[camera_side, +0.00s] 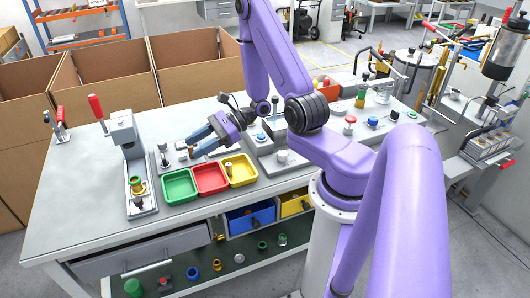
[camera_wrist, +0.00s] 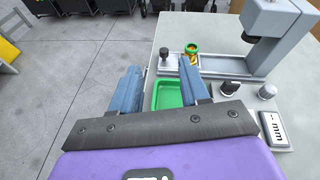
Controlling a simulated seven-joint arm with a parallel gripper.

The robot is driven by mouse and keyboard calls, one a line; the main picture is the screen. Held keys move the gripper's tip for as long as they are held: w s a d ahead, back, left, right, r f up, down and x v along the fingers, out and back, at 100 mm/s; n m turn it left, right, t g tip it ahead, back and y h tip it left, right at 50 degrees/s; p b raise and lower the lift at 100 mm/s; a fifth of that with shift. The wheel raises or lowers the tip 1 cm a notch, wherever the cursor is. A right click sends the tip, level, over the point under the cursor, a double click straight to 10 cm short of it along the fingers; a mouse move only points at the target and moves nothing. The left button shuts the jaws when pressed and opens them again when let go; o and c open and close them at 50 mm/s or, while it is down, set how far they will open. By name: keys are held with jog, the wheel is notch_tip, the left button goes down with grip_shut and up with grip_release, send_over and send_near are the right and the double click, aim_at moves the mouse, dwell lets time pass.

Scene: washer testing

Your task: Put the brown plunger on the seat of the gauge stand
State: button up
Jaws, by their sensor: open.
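My gripper (camera_side: 190,145) is open and empty above the table, its blue fingers pointing down-left. In the wrist view its two fingers (camera_wrist: 157,82) stand apart, with the green tray (camera_wrist: 168,94) below and between them. A grey upright stand with a red lever (camera_side: 123,135), which looks like the gauge stand, is to the left; it also shows in the wrist view (camera_wrist: 275,20). A brass-coloured piece with a green ring (camera_side: 137,185) is on its base. A small brownish upright piece (camera_side: 228,170), possibly the brown plunger, is in the yellow tray (camera_side: 243,180).
The green tray (camera_side: 180,187) and red tray (camera_side: 210,178) sit beside the yellow one. A small dark-topped post (camera_side: 163,155) stands behind the green tray. Fixtures with coloured knobs crowd the right of the table. The table's left side is mostly clear.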

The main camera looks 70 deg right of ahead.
jog(key=s+a+r+n+g, duration=0.5)
jog(key=s+a+n+g, duration=0.7)
jog(key=n, duration=0.3)
jog(key=s+d+r+n+t+h, duration=0.1)
jog(key=s+n+h, duration=0.4)
jog(key=n, duration=0.5)
jog(key=s+d+r+n+t+h, duration=0.2)
jog(key=s+n+h, duration=0.4)
jog(key=n, duration=0.5)
jog(key=shift+d+r+n, duration=0.3)
jog(key=shift+r, duration=0.6)
jog(key=shift+s, duration=0.1)
